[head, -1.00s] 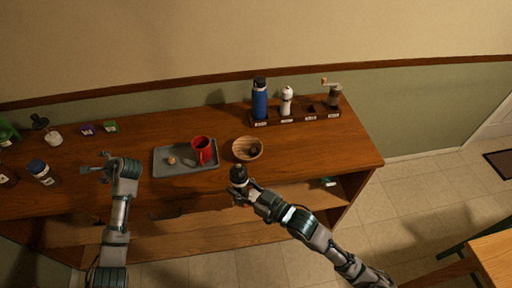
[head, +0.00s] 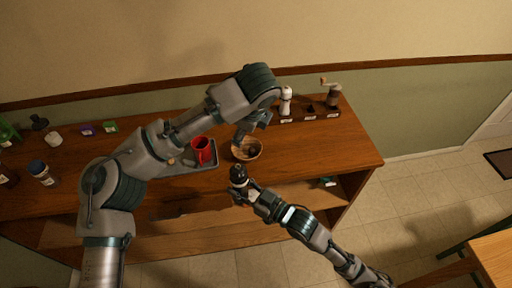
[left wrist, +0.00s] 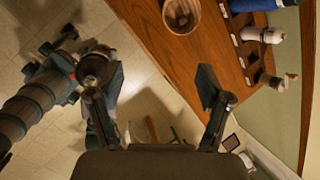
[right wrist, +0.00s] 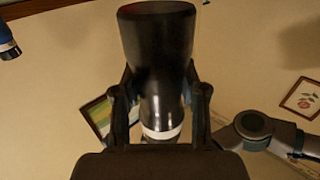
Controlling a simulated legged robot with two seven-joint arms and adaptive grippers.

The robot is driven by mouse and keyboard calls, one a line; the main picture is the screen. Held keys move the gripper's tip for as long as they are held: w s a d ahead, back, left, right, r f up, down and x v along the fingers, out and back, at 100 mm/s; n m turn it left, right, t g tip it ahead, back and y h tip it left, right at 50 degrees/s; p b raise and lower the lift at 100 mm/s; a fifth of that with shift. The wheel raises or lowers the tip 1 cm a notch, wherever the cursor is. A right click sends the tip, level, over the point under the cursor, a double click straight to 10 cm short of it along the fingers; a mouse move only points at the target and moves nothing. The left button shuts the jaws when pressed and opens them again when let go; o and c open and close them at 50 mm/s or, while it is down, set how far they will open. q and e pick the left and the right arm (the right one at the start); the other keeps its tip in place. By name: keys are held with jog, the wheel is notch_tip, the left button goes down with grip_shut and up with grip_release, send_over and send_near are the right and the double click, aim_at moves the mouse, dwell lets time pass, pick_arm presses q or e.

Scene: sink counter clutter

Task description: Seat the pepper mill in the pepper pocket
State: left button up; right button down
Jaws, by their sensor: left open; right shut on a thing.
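My right gripper (head: 248,194) is shut on the black pepper mill (head: 238,174) with a pale band, holding it upright in front of the counter edge. In the right wrist view the mill (right wrist: 157,50) stands between the fingers. My left gripper (head: 241,143) is open and empty over the wooden bowl. In the left wrist view its spread fingers (left wrist: 162,80) show, with the mill (left wrist: 95,66) beside the left one. The labelled rack (head: 325,115) stands at the back right. Its one empty pocket (head: 310,109) lies between a white mill (head: 286,101) and a crank grinder (head: 333,95).
The wooden bowl (head: 254,149) and a red mug (head: 202,150) on a grey tray (head: 205,166) are near the left arm. A blue bottle (left wrist: 250,4) sits in the rack, hidden in the head view. Counter right of the bowl is clear.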

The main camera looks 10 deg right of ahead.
aim_at(242, 168)
pick_arm(q)
jog(key=s+r+g+y, duration=0.2)
jog(key=s+y, duration=0.1)
jog(key=s, duration=0.6)
pick_arm(e)
jog(key=shift+a, duration=0.1)
pick_arm(q)
jog(key=x, duration=1.2)
jog(key=shift+d, duration=0.25)
jog(key=c, duration=1.2)
pick_arm(e)
jog(key=shift+r, duration=0.1)
pick_arm(q)
jog(key=shift+w, duration=0.1)
jog(key=shift+c, duration=1.1)
pick_arm(e)
jog(key=shift+s+a, duration=0.1)
pick_arm(q)
grip_shut()
pick_arm(e)
jog(key=c, duration=0.6)
grip_release()
jog(key=shift+r, duration=0.1)
jog(key=shift+o, duration=0.3)
